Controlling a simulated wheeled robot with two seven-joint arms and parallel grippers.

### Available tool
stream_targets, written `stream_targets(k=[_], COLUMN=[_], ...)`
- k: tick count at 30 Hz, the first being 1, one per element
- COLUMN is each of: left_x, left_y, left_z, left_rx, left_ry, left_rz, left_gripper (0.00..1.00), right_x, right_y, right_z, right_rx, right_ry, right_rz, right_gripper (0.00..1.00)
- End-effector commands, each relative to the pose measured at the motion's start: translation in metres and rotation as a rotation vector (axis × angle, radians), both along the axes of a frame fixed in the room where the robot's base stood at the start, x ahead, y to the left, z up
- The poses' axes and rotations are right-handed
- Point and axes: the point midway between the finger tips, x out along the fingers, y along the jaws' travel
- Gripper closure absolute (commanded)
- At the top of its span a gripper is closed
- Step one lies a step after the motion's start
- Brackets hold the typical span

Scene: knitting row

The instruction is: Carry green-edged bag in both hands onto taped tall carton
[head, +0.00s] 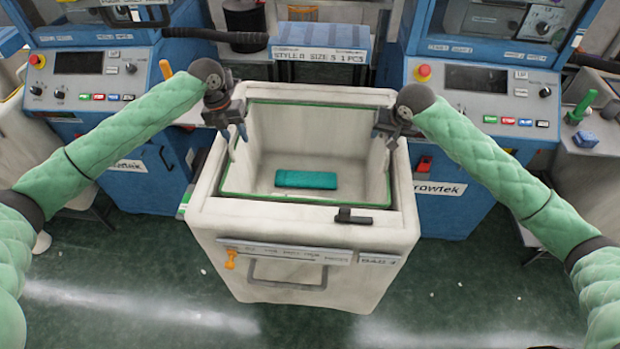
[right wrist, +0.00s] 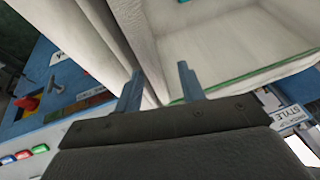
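The green-edged bag (head: 325,194) is a cream, open-topped container with a thin green rim. It sits inside a larger cream bin in the middle of the head view. A teal packet (head: 305,180) lies on its floor. My left gripper (head: 235,138) is over the left rim, fingers pointing down and apart. My right gripper (head: 386,138) is at the right rim, one finger on each side of the wall. The right wrist view shows its spread fingers (right wrist: 158,80) with the cream wall between them. I cannot clearly tell which box is the taped tall carton.
The cream bin (head: 303,240) has a front handle, an orange clip and a black block on its rim. A box (head: 320,53) with a style and size label stands behind. Blue machine consoles (head: 95,73) and (head: 485,90) flank it. Green floor in front is clear.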

Motion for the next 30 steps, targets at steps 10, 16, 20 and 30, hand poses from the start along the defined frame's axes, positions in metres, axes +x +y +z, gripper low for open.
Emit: stream_targets(k=[10,16,20,30], left_x=[0.000,0.000,0.000,0.000], left_y=[0.000,0.000,0.001,0.001], left_z=[0.000,0.000,0.001,0.017], left_rx=[0.000,0.001,0.001,0.001], left_ry=[0.000,0.000,0.000,0.000], left_rz=[0.000,0.001,0.001,0.001], left_gripper=[1.00,1.00,1.00,1.00], right_x=[0.000,0.000,0.000,0.000], right_y=[0.000,0.000,0.000,-0.001], right_z=[0.000,0.000,0.001,0.017], right_rx=[0.000,0.000,0.000,-0.001], right_ry=[0.000,0.000,-0.001,-0.001], right_rz=[0.000,0.000,0.000,-0.001], right_gripper=[1.00,1.00,1.00,1.00])
